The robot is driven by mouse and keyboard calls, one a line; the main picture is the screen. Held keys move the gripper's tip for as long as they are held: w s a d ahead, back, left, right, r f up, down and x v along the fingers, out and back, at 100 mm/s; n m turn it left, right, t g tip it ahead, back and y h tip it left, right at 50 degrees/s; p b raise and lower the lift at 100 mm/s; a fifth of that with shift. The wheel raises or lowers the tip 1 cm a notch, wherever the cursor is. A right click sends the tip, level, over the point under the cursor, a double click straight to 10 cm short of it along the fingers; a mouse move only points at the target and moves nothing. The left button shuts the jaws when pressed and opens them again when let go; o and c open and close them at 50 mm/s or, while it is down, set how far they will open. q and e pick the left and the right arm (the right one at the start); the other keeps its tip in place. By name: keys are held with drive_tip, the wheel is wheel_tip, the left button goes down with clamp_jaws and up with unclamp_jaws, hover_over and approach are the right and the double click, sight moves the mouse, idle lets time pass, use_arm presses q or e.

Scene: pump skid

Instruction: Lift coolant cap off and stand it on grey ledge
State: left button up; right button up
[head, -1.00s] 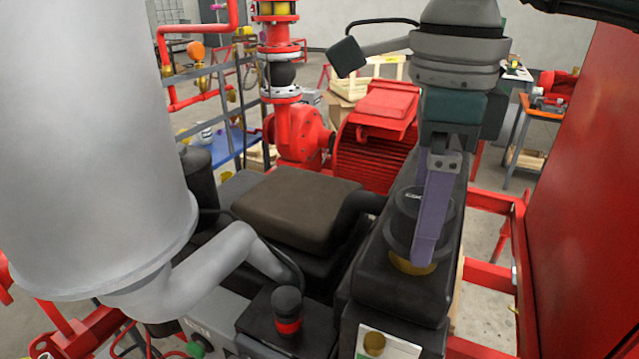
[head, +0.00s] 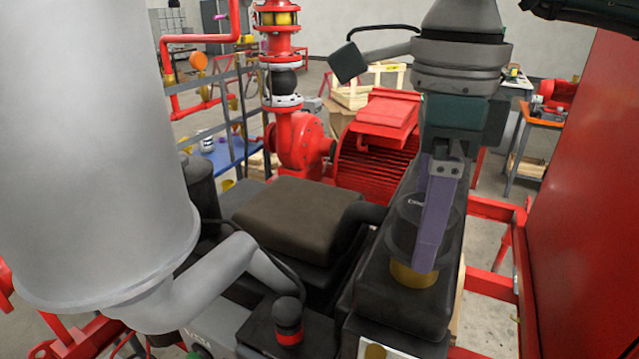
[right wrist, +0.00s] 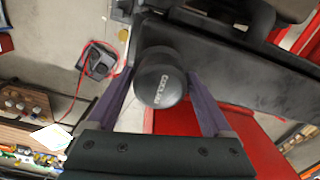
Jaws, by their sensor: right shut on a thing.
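The black coolant cap (head: 405,218), with pale lettering on top, is between the purple fingers of my right gripper (head: 428,262). The gripper is shut on it. In the right wrist view the round cap (right wrist: 162,80) sits between both fingers. Under the cap in the head view a brass neck (head: 412,276) stands on the black tank (head: 400,308). The cap is upright and just above or at the top of this neck; I cannot tell if they still touch. A light grey surface (head: 208,338) shows at the lower left; I cannot tell if it is the ledge. My left gripper is out of view.
A large grey cylinder (head: 100,150) and its bent pipe (head: 215,275) fill the left. A black knob with a red band (head: 289,318) stands left of the tank. A brown-topped box (head: 295,215) lies behind, and a red panel (head: 590,190) closes off the right.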

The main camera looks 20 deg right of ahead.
wheel_tip(320, 180, up, 19)
drive_tip(key=p, duration=1.1)
drive_tip(key=shift+r, duration=0.1)
